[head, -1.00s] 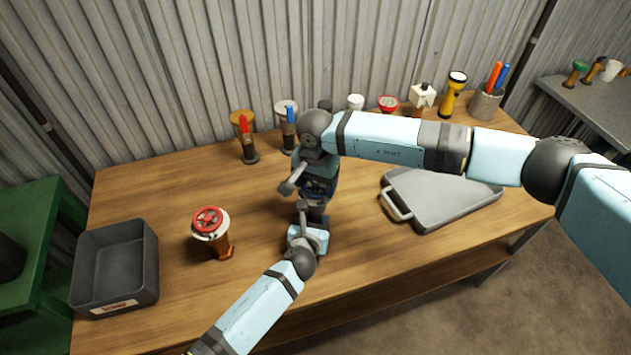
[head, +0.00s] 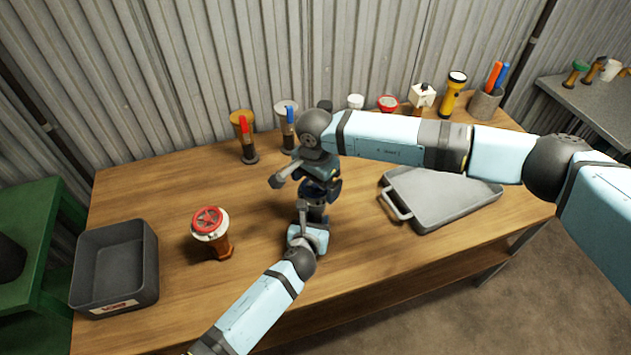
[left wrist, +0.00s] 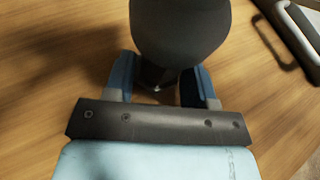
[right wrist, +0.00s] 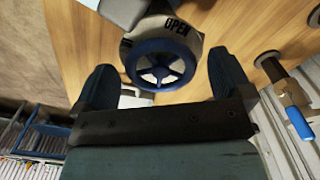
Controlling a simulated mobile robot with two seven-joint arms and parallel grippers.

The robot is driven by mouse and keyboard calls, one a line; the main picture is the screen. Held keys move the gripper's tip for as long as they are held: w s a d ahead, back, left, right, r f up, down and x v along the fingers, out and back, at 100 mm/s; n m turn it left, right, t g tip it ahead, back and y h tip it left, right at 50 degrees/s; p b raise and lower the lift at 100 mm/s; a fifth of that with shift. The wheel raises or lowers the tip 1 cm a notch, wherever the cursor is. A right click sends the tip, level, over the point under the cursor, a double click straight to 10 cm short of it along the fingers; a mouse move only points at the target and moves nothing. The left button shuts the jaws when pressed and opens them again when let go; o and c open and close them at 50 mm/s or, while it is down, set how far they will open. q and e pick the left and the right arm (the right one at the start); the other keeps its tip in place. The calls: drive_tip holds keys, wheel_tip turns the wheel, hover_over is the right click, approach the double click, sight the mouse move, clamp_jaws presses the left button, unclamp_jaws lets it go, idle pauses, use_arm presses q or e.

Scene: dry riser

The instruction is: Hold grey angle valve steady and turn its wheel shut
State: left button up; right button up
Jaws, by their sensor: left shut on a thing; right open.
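The grey angle valve shows in the right wrist view as a pale grey round head (right wrist: 192,42) marked OPEN, with a blue spoked wheel (right wrist: 160,64). In the head view my arms mostly hide it. My left gripper (head: 312,216) is low at the valve, shut on its body. In the left wrist view its blue fingers (left wrist: 160,82) flank a dark part, and a large dark grey rounded form hides the rest. My right gripper (head: 308,184) is above the valve. In the right wrist view its open fingers (right wrist: 163,62) stand either side of the wheel, with gaps showing.
An orange valve with a red wheel (head: 209,221) and a dark open bin (head: 117,230) are at the left. More valves (head: 247,140), a flashlight (head: 453,95) and a pen cup (head: 485,104) line the back.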

sight(315, 185)
wheel_tip(315, 185, up, 12)
idle(0.6)
use_arm(q)
drive_tip(key=o, duration=1.3)
drive_tip(key=shift+o, duration=0.2)
